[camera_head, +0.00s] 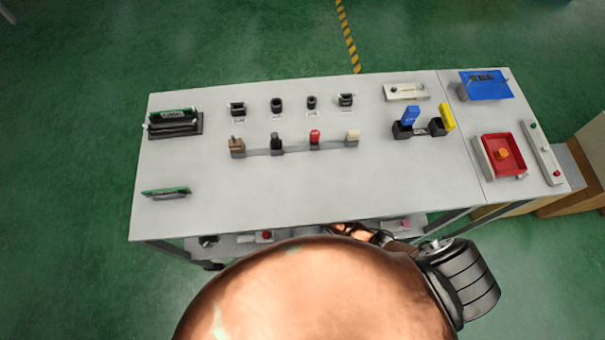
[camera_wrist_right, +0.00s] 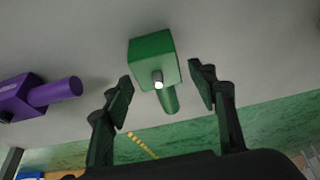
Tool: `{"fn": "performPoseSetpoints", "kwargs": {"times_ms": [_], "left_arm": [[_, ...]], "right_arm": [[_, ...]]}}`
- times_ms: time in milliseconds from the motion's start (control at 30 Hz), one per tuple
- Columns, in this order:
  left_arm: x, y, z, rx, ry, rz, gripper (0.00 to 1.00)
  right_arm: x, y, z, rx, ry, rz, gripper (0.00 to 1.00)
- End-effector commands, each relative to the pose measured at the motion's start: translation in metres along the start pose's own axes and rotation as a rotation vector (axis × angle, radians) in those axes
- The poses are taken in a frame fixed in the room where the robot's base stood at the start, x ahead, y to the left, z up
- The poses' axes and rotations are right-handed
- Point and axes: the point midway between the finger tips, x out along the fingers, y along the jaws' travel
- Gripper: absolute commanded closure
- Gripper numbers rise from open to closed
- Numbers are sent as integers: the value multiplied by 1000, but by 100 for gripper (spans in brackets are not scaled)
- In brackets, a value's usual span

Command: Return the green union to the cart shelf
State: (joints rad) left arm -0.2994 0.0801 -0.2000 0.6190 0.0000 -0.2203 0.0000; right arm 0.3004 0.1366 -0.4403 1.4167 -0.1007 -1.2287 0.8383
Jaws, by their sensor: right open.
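The green union (camera_wrist_right: 152,61), a block with a round stub and a small shiny pin, shows in the right wrist view against a grey surface (camera_wrist_right: 225,38). My right gripper (camera_wrist_right: 162,92) is open, with one finger on each side of the stub and a visible gap to each. The union's block lies just beyond the fingertips. I cannot tell whether the union rests on the grey surface. In the head view, the lower shelf (camera_head: 228,247) shows only in part under the table. My own body hides much of it. My left gripper is not in view.
A purple block with a stub (camera_wrist_right: 35,97) lies left of the green union. In the head view, the white tabletop (camera_head: 300,190) carries several small fixtures, a red tray (camera_head: 487,158) and a blue holder (camera_head: 488,90). Its front middle is clear.

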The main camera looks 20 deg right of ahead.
Motion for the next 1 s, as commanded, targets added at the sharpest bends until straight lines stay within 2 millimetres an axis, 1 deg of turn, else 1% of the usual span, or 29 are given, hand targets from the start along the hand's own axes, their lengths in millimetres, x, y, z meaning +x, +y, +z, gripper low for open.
{"fn": "performPoseSetpoints", "kwargs": {"times_ms": [33,133,167,200,400,500,600,800,1000], "left_arm": [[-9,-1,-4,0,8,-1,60],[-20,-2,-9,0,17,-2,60],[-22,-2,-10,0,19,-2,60],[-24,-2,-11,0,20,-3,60],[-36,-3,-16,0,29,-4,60],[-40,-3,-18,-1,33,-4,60],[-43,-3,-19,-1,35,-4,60],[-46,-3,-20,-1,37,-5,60],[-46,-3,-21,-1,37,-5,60]], "right_arm": [[-16,-1,-3,2,4,-4,47],[-40,-1,-4,3,5,-4,47],[-44,-1,2,2,2,-3,47],[-45,-1,15,2,-2,-3,47],[-61,-1,58,3,-1,-2,47],[-69,-1,77,3,-1,-2,47],[-74,0,92,3,0,-1,47],[-80,-1,108,2,1,-1,47],[-80,-1,110,1,2,-1,47]]}}
